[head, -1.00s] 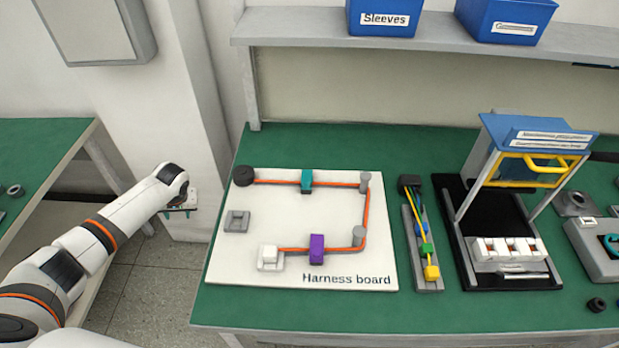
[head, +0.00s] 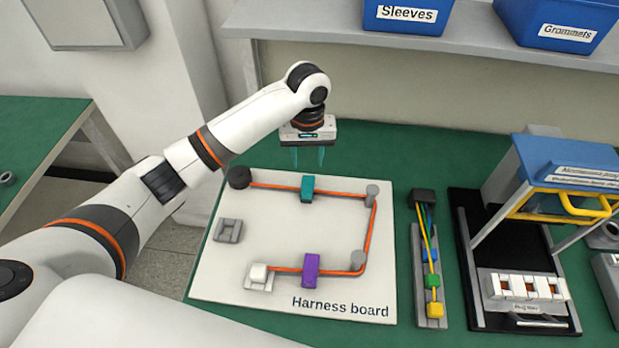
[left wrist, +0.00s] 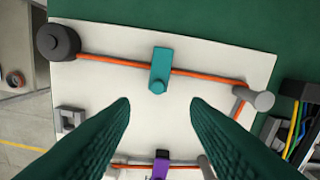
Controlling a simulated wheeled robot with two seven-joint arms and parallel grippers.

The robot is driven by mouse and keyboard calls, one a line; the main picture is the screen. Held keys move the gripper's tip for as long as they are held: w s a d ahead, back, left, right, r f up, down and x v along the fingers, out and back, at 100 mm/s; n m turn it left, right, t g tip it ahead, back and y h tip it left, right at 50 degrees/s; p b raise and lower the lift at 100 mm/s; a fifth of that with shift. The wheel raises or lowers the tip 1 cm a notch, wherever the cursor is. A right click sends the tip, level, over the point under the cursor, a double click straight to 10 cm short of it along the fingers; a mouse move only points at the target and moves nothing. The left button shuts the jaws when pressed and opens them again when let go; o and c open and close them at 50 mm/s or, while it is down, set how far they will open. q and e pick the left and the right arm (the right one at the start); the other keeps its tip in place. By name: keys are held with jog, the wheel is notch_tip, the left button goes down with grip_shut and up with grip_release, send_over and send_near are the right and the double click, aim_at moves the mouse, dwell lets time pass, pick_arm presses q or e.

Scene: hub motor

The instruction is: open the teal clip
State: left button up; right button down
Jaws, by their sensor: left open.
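The teal clip (head: 307,188) sits on the orange cable along the far side of the white harness board (head: 240,286). It looks shut over the cable, though its latch is too small to judge. In the left wrist view the teal clip (left wrist: 160,70) lies beyond the fingertips, near the middle between them. My left gripper (head: 308,160) points down above the board's far edge, open and empty, apart from the clip. Its two dark teal fingers (left wrist: 160,105) show wide apart in the wrist view. My right gripper is not in view.
A purple clip (head: 311,270) and a white connector (head: 259,275) sit on the near cable run. Grey posts (head: 372,195) and a black round piece (head: 239,177) hold the cable. A wire fixture (head: 420,300) and a blue-topped stand (head: 560,165) are right. A shelf (head: 330,30) runs behind.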

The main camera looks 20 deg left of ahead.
pick_arm(q)
send_over(306, 189)
jog(key=f, duration=0.4)
jog(key=shift+s+f, duration=0.3)
jog(key=shift+f, duration=0.05)
jog(key=f, duration=0.4)
jog(key=shift+w+f+p, duration=0.25)
jog(key=shift+w+p, duration=0.1)
jog(key=shift+s+f, duration=0.15)
jog(key=shift+f, duration=0.6)
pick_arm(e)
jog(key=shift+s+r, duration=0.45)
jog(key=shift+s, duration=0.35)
pick_arm(q)
jog(key=shift+c, duration=0.3)
grip_shut()
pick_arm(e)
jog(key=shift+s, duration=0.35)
